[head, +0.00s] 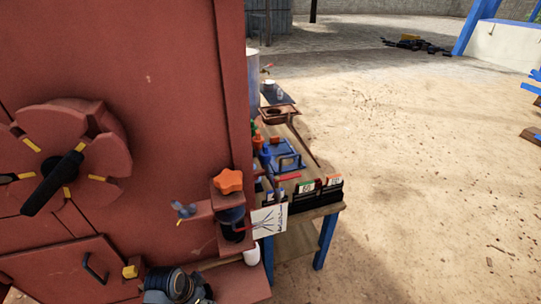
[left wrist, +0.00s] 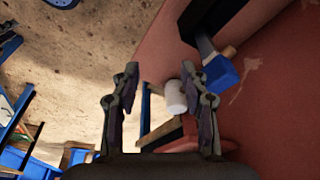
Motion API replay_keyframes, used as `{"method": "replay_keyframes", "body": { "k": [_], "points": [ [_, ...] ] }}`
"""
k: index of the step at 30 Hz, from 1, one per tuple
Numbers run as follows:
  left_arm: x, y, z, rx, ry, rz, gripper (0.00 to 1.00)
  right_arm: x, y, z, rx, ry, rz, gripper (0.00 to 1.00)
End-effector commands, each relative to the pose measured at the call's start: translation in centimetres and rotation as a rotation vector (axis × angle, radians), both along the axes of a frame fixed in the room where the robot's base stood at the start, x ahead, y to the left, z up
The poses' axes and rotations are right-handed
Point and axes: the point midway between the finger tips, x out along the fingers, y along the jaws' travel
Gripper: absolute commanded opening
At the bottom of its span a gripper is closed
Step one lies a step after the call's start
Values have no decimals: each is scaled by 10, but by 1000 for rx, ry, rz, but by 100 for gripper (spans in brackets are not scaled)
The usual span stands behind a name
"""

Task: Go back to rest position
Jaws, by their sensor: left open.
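My left gripper (left wrist: 160,70) shows in the left wrist view with its two grey fingers apart and nothing between their tips. Past the fingers is a white cylinder (left wrist: 175,98) close to the red machine's wall (left wrist: 262,100). A blue block (left wrist: 221,75) with a small brown peg sits near the right finger; I cannot tell whether they touch. In the head view I cannot clearly make out either gripper. My right gripper shows in no view.
The red crusher body (head: 180,80) fills the head view's left side, with a round hub (head: 75,155) and an orange star knob (head: 228,181). Beside it stands a cluttered wooden workbench (head: 295,238) with blue legs. Open sandy ground (head: 430,190) lies to the right.

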Motion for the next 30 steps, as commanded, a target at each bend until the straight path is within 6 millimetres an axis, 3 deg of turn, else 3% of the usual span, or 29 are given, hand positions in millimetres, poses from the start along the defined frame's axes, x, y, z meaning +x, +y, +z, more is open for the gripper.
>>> {"method": "replay_keyframes", "body": {
  "k": [16,23,30],
  "points": [
    [-63,47,80,51,-89,611,45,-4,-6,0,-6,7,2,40],
    [-51,53,24,57,-66,625,45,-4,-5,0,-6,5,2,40],
    [-49,60,-54,66,-34,633,45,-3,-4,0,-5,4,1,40]
  ]
}}
